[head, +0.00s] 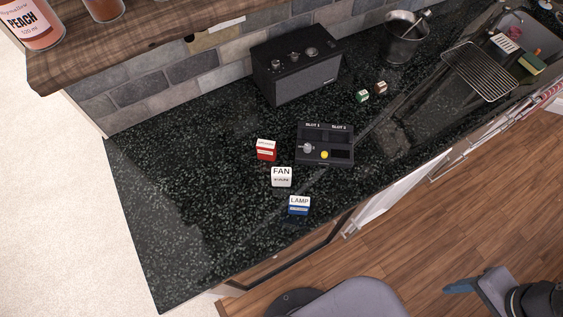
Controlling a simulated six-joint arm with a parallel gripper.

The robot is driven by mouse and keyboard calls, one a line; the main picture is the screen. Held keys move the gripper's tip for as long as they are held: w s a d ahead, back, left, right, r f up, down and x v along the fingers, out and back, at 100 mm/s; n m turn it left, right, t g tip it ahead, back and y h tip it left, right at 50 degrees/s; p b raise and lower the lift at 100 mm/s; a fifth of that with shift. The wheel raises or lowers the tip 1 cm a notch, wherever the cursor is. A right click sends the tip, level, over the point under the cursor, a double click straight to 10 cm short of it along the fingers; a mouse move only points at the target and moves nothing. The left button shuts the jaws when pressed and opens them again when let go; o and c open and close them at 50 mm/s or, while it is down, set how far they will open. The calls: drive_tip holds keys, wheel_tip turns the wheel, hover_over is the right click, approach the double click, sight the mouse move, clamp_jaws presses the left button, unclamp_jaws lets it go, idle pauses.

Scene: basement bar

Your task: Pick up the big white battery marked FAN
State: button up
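The white battery marked FAN (281,177) stands upright on the black speckled counter, near the middle of the head view. A red battery (266,150) with a white top stands just behind it to the left. A blue and white battery marked LAMP (299,205) stands in front of it to the right. A dark device (325,145) with two slots marked SLOT 1 and SLOT 2 sits just behind and to the right. My gripper (472,286) appears to be at the bottom right, partly cut off, over the floor and far from the batteries. Its opening is unclear.
A black speaker box (298,65) stands against the tiled wall. A wooden shelf (140,35) overhangs the back left. The counter's left part is clear. A grey seat (355,299) stands in front.

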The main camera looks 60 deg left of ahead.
sight(281, 176)
drive_tip(key=w+a+f+n+t+y+b, duration=0.2)
drive_tip(key=a+f+n, duration=0.1)
drive_tip(key=a, duration=1.2)
drive_tip(key=w+a+f+n+t+y+b, duration=0.1)
drive_tip(key=a+f+n+t+y+b, duration=0.2)
drive_tip(key=a, duration=1.2)
drive_tip(key=s+a+f+n+y+b, duration=0.1)
drive_tip(key=s+a+n+y, duration=0.1)
drive_tip(key=s+a, duration=0.3)
drive_tip(key=s+a+n+t+y+b, duration=0.1)
drive_tip(key=s+a+n+y, duration=0.1)
drive_tip(key=s+a, duration=0.3)
drive_tip(key=s+a+f+n+y+b, duration=0.1)
drive_tip(key=s+a, duration=0.4)
drive_tip(key=s, duration=0.5)
drive_tip(key=shift+f+n+t+y, duration=0.3)
drive_tip(key=shift+f+n+y, duration=0.1)
drive_tip(key=shift+y, duration=0.2)
drive_tip(key=shift+s+d, duration=0.3)
drive_tip(key=shift+d, duration=0.1)
drive_tip(key=shift+w+a, duration=0.1)
